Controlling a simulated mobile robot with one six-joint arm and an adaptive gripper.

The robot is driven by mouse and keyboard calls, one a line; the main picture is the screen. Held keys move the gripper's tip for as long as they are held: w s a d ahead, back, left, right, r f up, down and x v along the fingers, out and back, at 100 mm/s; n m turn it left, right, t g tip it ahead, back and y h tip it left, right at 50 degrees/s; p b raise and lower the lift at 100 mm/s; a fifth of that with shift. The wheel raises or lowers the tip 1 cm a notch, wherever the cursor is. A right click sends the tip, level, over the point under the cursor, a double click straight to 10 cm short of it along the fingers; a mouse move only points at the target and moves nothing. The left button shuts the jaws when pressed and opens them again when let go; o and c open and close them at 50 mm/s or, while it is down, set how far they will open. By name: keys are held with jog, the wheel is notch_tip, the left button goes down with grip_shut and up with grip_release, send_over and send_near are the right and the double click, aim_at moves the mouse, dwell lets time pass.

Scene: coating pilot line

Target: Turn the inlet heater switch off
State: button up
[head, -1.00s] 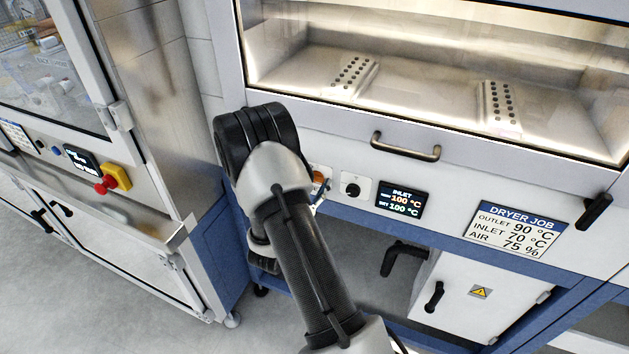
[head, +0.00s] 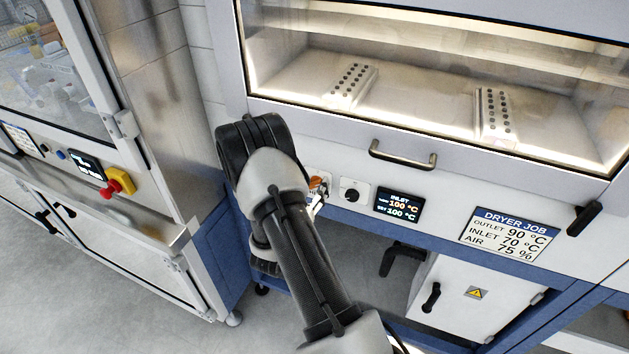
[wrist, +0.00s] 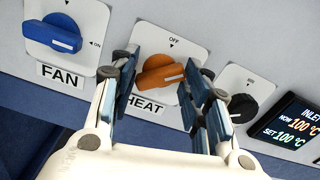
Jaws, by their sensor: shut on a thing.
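The inlet heater switch is an orange knob (wrist: 160,76) on a white plate above the label HEAT, with an OFF mark at the plate's top. Its bar lies across the plate, slightly tilted, not in line with the OFF mark. My gripper (wrist: 158,70) is shut on this knob, with one finger at each side of it in the wrist view. In the head view my arm hides most of the switch, and only a bit of orange (head: 316,184) shows beside the wrist. The inlet display (head: 399,205) reads 100 °C now and 100 °C set.
A blue FAN knob (wrist: 53,38) sits left of the heater switch, pointing to ON. A black knob (wrist: 242,107) sits close on the right. A door handle (head: 403,155) stands out above the panel. A DRYER JOB sign (head: 509,233) lists inlet 70 °C.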

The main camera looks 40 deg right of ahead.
jog(key=shift+n, duration=0.5)
jog(key=n+p, duration=0.2)
jog(key=n, duration=0.1)
jog(key=shift+r+n, duration=0.1)
jog(key=shift+n, duration=0.3)
jog(key=n+p, duration=0.1)
jog(key=n, duration=0.3)
jog(key=o, duration=1.3)
jog(key=shift+n, duration=0.3)
jog(key=shift+a, duration=0.1)
jog(key=v, duration=0.5)
jog(key=shift+s+a+p, duration=0.2)
jog(key=shift+a+p, duration=0.15)
